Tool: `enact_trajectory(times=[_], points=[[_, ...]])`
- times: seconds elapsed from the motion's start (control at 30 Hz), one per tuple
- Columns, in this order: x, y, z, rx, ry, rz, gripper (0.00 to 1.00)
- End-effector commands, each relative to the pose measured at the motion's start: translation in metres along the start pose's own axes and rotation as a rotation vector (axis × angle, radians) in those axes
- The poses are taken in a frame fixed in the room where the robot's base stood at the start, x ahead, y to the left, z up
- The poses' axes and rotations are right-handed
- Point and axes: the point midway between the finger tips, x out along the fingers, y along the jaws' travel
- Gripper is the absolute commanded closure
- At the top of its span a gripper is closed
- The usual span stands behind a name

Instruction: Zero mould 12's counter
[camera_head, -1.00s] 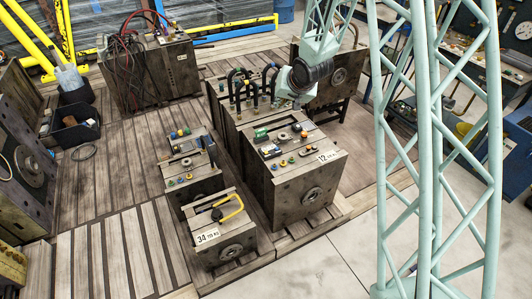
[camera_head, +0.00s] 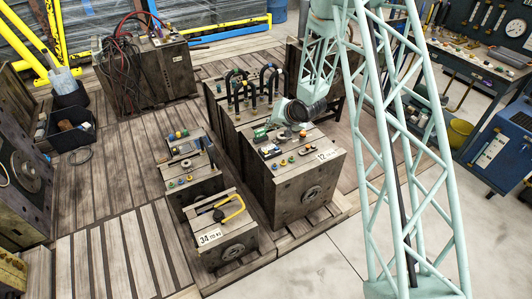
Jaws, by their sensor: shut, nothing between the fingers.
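Mould 12 (camera_head: 289,194) is a large grey-brown steel block on the pallet, with a white label reading 12 (camera_head: 327,155) on its front top edge. A small green device (camera_head: 261,134), which looks like the counter, sits on its top among coloured fittings. Its digits are too small to read. My gripper (camera_head: 279,117) is at the end of the pale green arm, low over the back of mould 12's top, just right of and behind the green device. It is shut and empty. Its fingertips are small and partly hidden, so I cannot tell whether they touch anything.
Mould 34 (camera_head: 229,243) with a yellow handle stands in front left, and another small mould (camera_head: 190,180) behind it. Black hose loops (camera_head: 252,86) rise behind mould 12. A large mould with cables (camera_head: 150,75) stands back left.

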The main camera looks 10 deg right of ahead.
Motion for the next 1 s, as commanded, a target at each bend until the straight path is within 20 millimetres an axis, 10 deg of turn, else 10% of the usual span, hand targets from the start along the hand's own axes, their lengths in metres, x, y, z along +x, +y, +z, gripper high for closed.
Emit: enact_trajectory(times=[1.0], points=[[0.034, 0.009, 0.024, 0.044, -0.009, -0.050, 1.00]])
